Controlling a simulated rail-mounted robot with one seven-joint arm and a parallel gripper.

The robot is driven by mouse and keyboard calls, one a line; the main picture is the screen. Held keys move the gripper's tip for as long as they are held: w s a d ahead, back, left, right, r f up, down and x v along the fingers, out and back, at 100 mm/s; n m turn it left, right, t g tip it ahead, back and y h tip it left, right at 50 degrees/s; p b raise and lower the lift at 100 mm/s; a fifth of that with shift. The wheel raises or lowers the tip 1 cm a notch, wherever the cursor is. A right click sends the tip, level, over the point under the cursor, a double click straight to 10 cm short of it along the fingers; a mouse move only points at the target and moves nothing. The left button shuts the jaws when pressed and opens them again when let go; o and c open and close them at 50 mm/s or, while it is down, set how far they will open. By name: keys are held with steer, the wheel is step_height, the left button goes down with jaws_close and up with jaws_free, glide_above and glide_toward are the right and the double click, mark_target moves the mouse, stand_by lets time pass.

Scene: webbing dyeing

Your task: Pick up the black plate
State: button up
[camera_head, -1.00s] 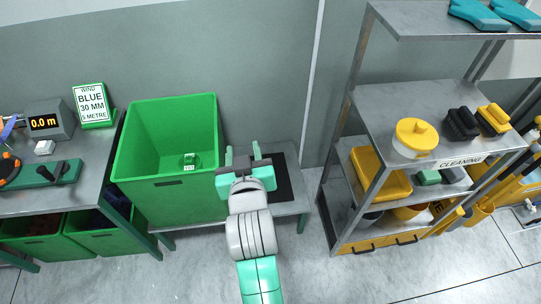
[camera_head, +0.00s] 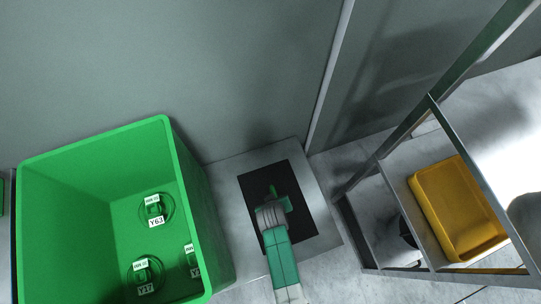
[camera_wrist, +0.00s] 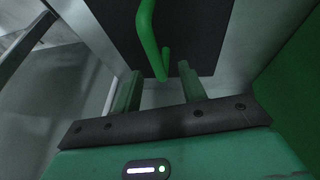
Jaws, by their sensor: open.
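The black plate (camera_head: 306,222) lies flat on the low grey bench to the right of the green bin in the head view. In the wrist view its dark surface (camera_wrist: 195,35) fills the top middle. A bright green bent handle (camera_wrist: 148,38) stands out over the plate. My gripper (camera_wrist: 160,78) is open, its two green fingers pointing at the plate, with the lower end of the handle between the fingertips. In the head view my gripper (camera_head: 278,200) is over the plate and covers part of it. Contact with the handle cannot be told.
The green bin (camera_head: 185,195) stands close on the left, holding several labelled round items (camera_head: 153,209). A metal shelf rack with a yellow tray (camera_head: 425,195) stands on the right. The grey wall is behind the bench (camera_head: 235,190).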

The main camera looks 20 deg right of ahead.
steer(key=f+b, duration=0.1)
steer(key=f, duration=0.1)
steer(key=shift+d+f+b, duration=0.25)
steer(key=shift+f+b, duration=0.05)
steer(key=shift+b, duration=0.1)
steer(key=b+x, duration=0.2)
steer(key=x, duration=0.1)
steer(key=b+x, duration=0.1)
steer(key=b, duration=0.1)
steer(key=shift+w+d+f, duration=0.2)
steer(key=shift+d+f, duration=0.1)
steer(key=shift+d, duration=0.05)
steer(key=shift+w+f, duration=0.15)
jaws_close()
stand_by(0.6)
